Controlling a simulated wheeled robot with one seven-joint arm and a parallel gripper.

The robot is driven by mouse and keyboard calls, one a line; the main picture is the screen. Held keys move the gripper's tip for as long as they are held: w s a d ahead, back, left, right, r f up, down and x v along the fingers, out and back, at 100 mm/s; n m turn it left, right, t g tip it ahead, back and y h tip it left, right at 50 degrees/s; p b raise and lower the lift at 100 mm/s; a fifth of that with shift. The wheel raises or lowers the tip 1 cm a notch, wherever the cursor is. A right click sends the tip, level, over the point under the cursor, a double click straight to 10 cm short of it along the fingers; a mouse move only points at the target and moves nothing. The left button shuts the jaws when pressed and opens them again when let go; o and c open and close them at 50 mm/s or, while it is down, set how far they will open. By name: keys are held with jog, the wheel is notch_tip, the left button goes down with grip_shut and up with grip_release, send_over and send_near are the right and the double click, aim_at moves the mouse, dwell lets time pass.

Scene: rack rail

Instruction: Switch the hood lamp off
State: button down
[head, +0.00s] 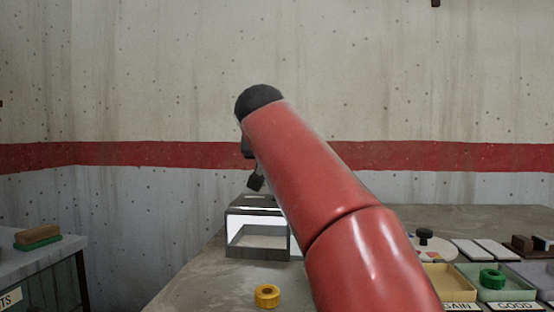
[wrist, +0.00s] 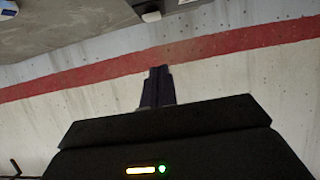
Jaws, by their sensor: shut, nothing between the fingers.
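The hood (head: 258,252) is a small dark-framed box on the grey table, left of my red arm in the head view. Its inside looks bright white, as if the lamp is lit. The lamp itself and its switch cannot be made out; my arm covers part of the hood's right side. My gripper (head: 256,183) points down just above the hood's top, apparently apart from it. In the wrist view its dark fingers (wrist: 158,85) are together and empty, against the wall with the red stripe.
A yellow ring (head: 267,296) lies on the table (head: 195,285) in front of the hood. At right are a yellow tray (head: 448,283), a green tray (head: 470,270) with a green ring (head: 492,279), and a white disc (head: 436,250) with a black knob. A side bench (head: 40,262) stands at left.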

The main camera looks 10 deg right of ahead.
jog(key=x, duration=0.6)
jog(key=shift+p, duration=0.3)
jog(key=f+b, duration=0.2)
jog(key=f, duration=0.1)
jog(key=shift+s+f, duration=0.2)
jog(key=shift+f, duration=0.35)
